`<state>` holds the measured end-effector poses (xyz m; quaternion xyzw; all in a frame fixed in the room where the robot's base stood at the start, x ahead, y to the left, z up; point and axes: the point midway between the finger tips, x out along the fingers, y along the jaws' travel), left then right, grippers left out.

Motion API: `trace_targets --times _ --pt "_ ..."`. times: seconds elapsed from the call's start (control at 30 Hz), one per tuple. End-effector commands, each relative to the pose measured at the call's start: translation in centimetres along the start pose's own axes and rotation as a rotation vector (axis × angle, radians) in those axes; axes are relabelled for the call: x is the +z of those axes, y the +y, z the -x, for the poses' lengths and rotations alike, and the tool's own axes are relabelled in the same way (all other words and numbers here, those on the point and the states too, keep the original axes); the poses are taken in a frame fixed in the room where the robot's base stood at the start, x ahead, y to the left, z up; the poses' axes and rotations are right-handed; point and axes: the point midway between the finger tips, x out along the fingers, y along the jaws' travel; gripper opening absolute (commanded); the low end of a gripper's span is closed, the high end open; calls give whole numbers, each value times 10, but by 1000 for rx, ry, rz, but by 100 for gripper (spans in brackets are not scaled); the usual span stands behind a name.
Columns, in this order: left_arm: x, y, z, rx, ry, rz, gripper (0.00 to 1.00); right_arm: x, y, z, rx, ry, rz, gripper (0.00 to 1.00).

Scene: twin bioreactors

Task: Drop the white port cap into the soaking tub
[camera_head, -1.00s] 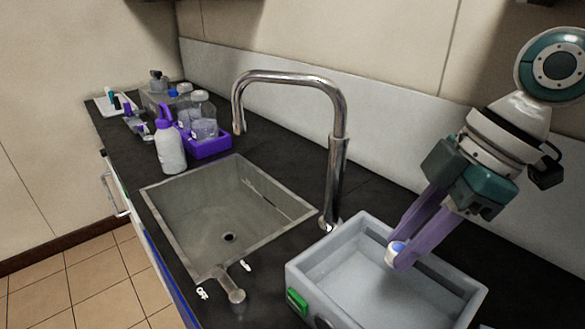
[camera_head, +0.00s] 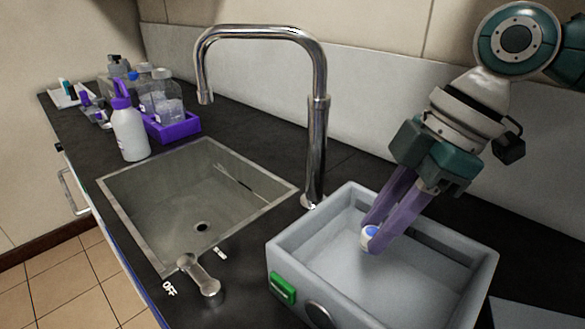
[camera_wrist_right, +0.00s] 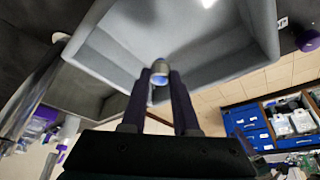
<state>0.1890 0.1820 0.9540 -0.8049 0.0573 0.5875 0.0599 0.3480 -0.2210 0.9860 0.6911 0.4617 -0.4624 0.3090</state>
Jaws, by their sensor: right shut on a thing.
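The white port cap (camera_head: 368,236), with a blue spot on it, is between the fingertips of my right gripper (camera_head: 372,240). The cap also shows in the right wrist view (camera_wrist_right: 160,72), pinched between the purple fingers. My right gripper is shut on it and holds it over the inside of the grey soaking tub (camera_head: 345,300). The tub has a green label on its front and shows in the right wrist view (camera_wrist_right: 225,60) beyond the fingertips. I cannot tell the exact height of the cap above the tub floor. My left gripper is not in view.
A sink (camera_head: 200,225) with a tall curved faucet (camera_head: 318,130) lies left of the tub. A lever handle (camera_head: 200,275) stands at its front edge. A white wash bottle (camera_head: 129,130) and a purple rack (camera_head: 175,128) with bottles stand behind the sink.

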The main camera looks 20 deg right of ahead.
Motion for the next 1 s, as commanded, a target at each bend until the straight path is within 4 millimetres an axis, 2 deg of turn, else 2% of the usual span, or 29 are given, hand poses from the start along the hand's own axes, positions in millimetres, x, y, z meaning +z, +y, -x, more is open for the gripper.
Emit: trace_targets --times 0.17,0.2,0.5,0.8,0.87,1.0 --pt "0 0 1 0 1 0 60 0 0 1 0 0 0 0" --pt "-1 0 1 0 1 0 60 0 0 1 0 0 0 31" --pt "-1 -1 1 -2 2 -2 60 0 0 1 0 0 0 64" --pt "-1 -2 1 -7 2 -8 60 0 0 5 1 0 0 64" --pt "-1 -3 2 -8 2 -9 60 0 1 11 2 0 1 64" --pt "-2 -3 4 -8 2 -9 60 0 1 37 4 -2 1 64"
